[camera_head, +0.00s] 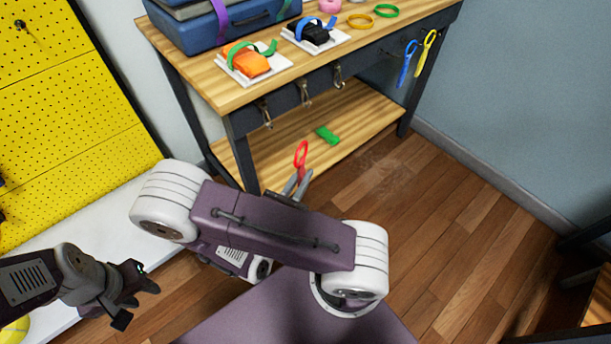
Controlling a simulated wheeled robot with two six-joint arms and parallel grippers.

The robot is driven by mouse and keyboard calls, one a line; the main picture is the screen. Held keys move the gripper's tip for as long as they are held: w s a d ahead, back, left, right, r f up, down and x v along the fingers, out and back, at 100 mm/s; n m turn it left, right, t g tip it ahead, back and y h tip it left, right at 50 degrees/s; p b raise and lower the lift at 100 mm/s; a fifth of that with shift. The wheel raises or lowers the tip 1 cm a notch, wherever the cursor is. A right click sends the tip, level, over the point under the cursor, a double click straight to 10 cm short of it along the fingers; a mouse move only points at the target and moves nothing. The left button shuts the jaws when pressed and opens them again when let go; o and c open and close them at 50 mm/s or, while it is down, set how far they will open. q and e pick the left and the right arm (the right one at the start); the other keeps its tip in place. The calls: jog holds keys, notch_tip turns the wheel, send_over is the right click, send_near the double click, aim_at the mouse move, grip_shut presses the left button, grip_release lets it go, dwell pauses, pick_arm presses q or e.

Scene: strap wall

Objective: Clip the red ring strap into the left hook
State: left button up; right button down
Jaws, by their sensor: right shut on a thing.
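The red ring strap (301,160) stands upright in my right gripper (298,183), which is shut on its lower end. Three metal hooks hang along the front of the workbench. The left hook (266,115) is up and to the left of the red ring. The middle hook (305,94) and the right hook (338,78) are further along. In the picture, the red ring is apart from all the hooks. My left gripper (137,304) is at the lower left, open and empty. Part of my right gripper is hidden behind my own arm.
The workbench (225,95) carries a blue case (235,30), an orange strapped item (248,62) and a black strapped item (312,32). A green block (327,135) lies on the lower shelf. Blue (407,64) and yellow (425,52) straps hang at right. A yellow pegboard (65,110) stands left.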

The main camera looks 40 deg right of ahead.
jog(key=shift+w+f+b, duration=0.3)
jog(key=shift+w+b, duration=0.35)
jog(key=shift+b, duration=0.65)
jog(key=w+f+b, duration=0.2)
jog(key=w+b, duration=0.3)
jog(key=w, duration=0.6)
jog(key=shift+w+a+f, duration=0.2)
jog(key=shift+a+f, duration=0.05)
jog(key=shift+a, duration=0.15)
dwell(0.4)
dwell(0.5)
jog(key=c, duration=1.4)
grip_release()
jog(key=shift+o, duration=0.2)
